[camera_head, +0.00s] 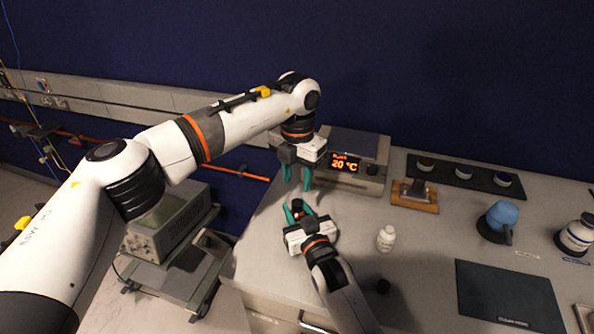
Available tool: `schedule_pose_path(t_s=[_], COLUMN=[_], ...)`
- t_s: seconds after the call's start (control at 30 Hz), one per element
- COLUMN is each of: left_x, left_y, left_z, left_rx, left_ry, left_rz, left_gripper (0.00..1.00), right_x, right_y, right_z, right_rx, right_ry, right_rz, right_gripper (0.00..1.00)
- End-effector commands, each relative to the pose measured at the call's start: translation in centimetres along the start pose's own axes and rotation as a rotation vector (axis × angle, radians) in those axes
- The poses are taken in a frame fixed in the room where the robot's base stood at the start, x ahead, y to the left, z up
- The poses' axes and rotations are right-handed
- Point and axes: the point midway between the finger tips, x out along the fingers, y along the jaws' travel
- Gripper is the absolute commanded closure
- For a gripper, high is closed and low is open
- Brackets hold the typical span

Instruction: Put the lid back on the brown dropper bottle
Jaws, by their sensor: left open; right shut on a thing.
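My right gripper (298,209) reaches in from the bottom, low over the left part of the bench. Its teal fingers are shut on a small dark and reddish-brown thing (297,204), which looks like the brown dropper bottle. Most of it is hidden between the fingers, and I cannot tell whether a lid is on it. My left gripper (297,181) points down just behind and above the right one, with its fingers apart and nothing visible between them. A small black round piece (383,286) lies near the front of the bench; I cannot tell whether it is the lid.
A white bottle (386,238) stands right of my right gripper. A wooden stand (415,196), blue-topped object (502,215), dark mat (508,294) and black tray (440,172) are to the right.

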Motion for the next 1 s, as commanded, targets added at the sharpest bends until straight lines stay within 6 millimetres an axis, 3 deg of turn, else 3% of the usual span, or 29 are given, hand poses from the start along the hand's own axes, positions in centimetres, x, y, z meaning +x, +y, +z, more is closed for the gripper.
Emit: schedule_pose_path(t_s=[0.6,0.8,1.0], left_x=[-0.9,-1.0,-1.1], left_y=[0.0,0.0,0.0], left_z=[0.0,0.0,0.0], left_rx=[-1.208,-1.42,-1.478], left_ry=[0.0,0.0,0.0], left_rz=[0.001,0.001,0.0], left_gripper=[0.59,0.59,0.59], right_x=[0.0,0.0,0.0], right_y=[0.0,0.0,0.0], right_z=[0.0,0.0,0.0], right_rx=[0.0,0.0,0.0], right_ry=[0.0,-0.001,-0.001], right_rz=[0.0,0.0,0.0], right_gripper=[1.0,1.0,1.0])
